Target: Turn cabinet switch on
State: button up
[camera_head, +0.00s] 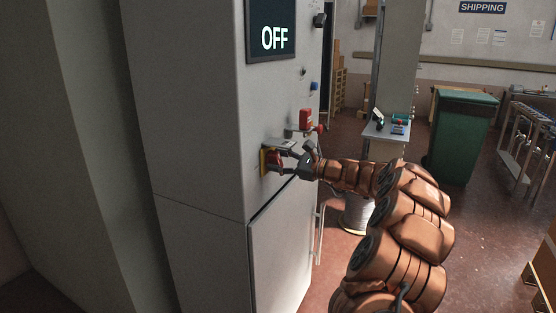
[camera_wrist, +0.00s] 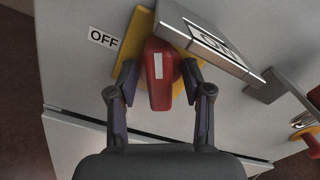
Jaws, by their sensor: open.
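The grey cabinet (camera_head: 190,110) fills the left of the head view, and its display (camera_head: 275,38) reads OFF. A red switch handle (camera_wrist: 160,72) on a yellow plate (camera_wrist: 131,48) is on the cabinet's face; in the head view the yellow plate (camera_head: 263,161) is partly hidden. My gripper (camera_wrist: 158,85) is open, with one finger on each side of the red handle. I cannot tell whether the fingers touch it. An OFF label (camera_wrist: 102,37) is left of the plate. A grey metal block (camera_wrist: 215,42) with a partly readable label is just right of the handle.
A red part (camera_head: 306,118) and small knobs stick out of the cabinet near my gripper. A cabinet door with a long handle (camera_head: 319,235) is below. A green bin (camera_head: 462,135) and a small shelf (camera_head: 386,131) stand behind, with open floor between.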

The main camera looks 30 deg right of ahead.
grip_shut()
dwell(0.5)
jog(key=shift+r+p, duration=0.15)
jog(key=shift+p, duration=0.45)
jog(key=shift+a+r+m+p, duration=0.1)
jog(key=shift+m+p, duration=0.3)
jog(key=shift+p, duration=0.1)
jog(key=shift+m+p, duration=0.6)
jog(key=shift+p, duration=0.5)
jog(key=m+p, duration=0.3)
jog(key=p, duration=0.2)
jog(key=shift+m, duration=0.3)
jog(key=shift+f, duration=0.3)
